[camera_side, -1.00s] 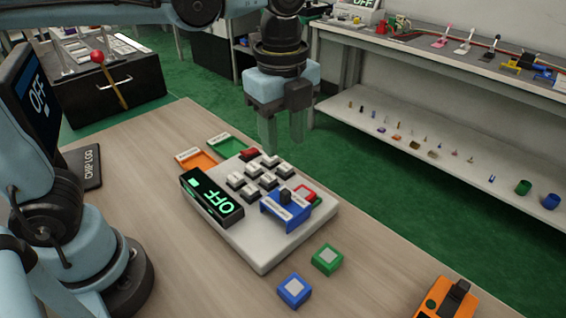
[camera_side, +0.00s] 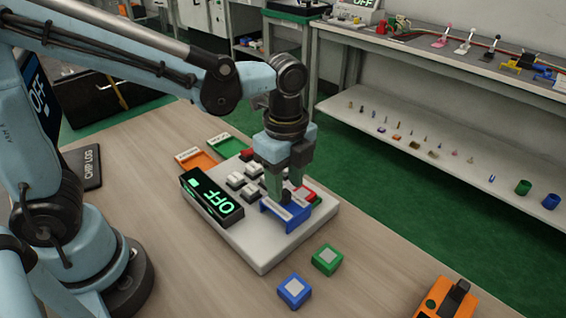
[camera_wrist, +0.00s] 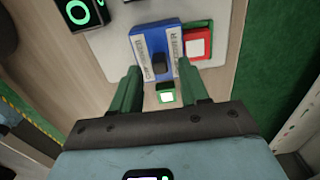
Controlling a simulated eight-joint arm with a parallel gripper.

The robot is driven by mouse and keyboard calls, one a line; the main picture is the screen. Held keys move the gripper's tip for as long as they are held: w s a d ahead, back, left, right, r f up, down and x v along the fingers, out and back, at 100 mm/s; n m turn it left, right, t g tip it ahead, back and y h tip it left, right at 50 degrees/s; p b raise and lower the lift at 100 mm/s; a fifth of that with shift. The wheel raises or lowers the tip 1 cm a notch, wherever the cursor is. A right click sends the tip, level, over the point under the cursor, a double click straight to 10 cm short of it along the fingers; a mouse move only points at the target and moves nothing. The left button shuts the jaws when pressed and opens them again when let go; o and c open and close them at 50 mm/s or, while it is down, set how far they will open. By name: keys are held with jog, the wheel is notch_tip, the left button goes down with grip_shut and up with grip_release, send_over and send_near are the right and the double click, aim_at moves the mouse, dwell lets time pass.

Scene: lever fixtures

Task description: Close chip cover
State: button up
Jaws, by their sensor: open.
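The blue chip cover (camera_side: 284,213), with white label strips and a dark knob (camera_wrist: 159,63), sits on the right part of the white console (camera_side: 262,262). My gripper (camera_side: 286,190) is just above the cover, with green fingers pointing down and apart. In the wrist view the fingers of my gripper (camera_wrist: 158,76) lie to either side of the knob, with a gap around it. I cannot tell whether they touch the cover. A red chip (camera_wrist: 197,45) sits beside the cover. In the side view my fingers hide the knob.
A green chip (camera_side: 327,260) and a blue chip (camera_side: 294,291) lie on the table in front of the console. An orange device (camera_side: 447,299) stands at the front right.

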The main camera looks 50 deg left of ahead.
jog(key=shift+f, duration=0.95)
jog(key=shift+c, duration=0.4)
grip_shut()
jog(key=shift+w, duration=0.1)
